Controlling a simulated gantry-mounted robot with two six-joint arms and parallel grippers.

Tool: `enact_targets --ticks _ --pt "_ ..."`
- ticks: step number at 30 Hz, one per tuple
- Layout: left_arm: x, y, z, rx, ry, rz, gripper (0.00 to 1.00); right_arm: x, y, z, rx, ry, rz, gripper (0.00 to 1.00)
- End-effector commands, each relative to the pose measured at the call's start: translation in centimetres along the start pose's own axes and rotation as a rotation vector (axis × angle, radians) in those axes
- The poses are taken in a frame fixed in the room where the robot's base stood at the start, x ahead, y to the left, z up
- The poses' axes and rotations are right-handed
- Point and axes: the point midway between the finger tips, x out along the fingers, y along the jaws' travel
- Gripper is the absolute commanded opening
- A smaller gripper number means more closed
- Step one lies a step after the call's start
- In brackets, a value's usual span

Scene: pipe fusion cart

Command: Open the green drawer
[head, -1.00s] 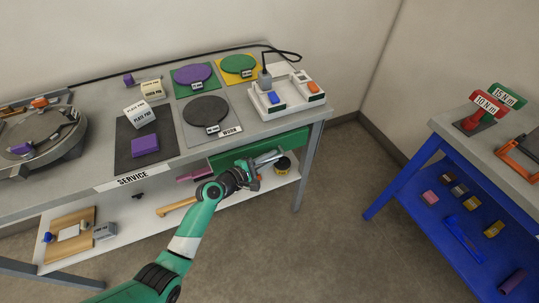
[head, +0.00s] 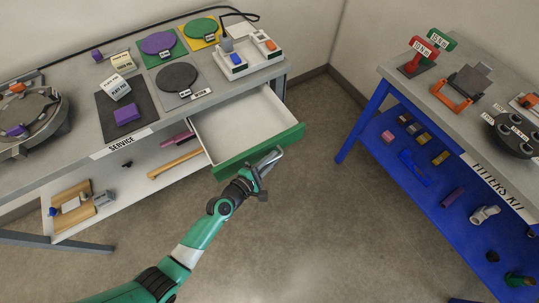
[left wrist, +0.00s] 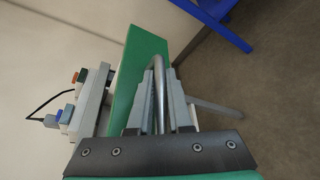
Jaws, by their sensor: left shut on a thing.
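The green drawer (head: 262,149) is pulled out from under the grey service table. Its pale interior (head: 240,120) shows and looks empty. My left gripper (head: 268,165) is at the drawer's green front, shut on the metal handle. In the left wrist view, the handle bar (left wrist: 159,90) runs between the fingers of my left gripper (left wrist: 162,105), with the drawer's green front (left wrist: 138,72) beside it. My right gripper is in neither view.
The grey table (head: 88,140) holds coloured discs, blocks and a white tray (head: 250,58). A lower shelf (head: 130,187) lies under it. A blue-framed bench (head: 365,125) stands to the right, with open floor (head: 300,225) between.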

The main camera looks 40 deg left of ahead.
Motion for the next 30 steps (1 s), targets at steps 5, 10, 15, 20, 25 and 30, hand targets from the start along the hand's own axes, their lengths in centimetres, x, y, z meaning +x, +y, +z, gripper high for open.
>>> enact_targets --ticks 5,10,15,20,25,30 --pt "0.0 -0.1 0.0 -0.002 -0.001 -0.002 0.00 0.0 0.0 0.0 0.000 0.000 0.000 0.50" --pt "0.0 -0.1 0.0 -0.002 0.000 -0.002 0.00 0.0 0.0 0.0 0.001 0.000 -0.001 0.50" --pt "0.0 -0.1 0.0 -0.002 0.000 -0.002 0.30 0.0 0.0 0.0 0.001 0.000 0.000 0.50" --pt "0.0 -0.1 0.0 -0.002 0.000 -0.002 0.30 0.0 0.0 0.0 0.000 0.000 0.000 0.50" --pt "-0.4 0.0 0.0 -0.002 0.001 -0.002 0.30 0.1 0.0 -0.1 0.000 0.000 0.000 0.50" --pt "-3.1 0.1 0.1 -0.003 0.003 -0.003 0.30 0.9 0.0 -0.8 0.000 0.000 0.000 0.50"
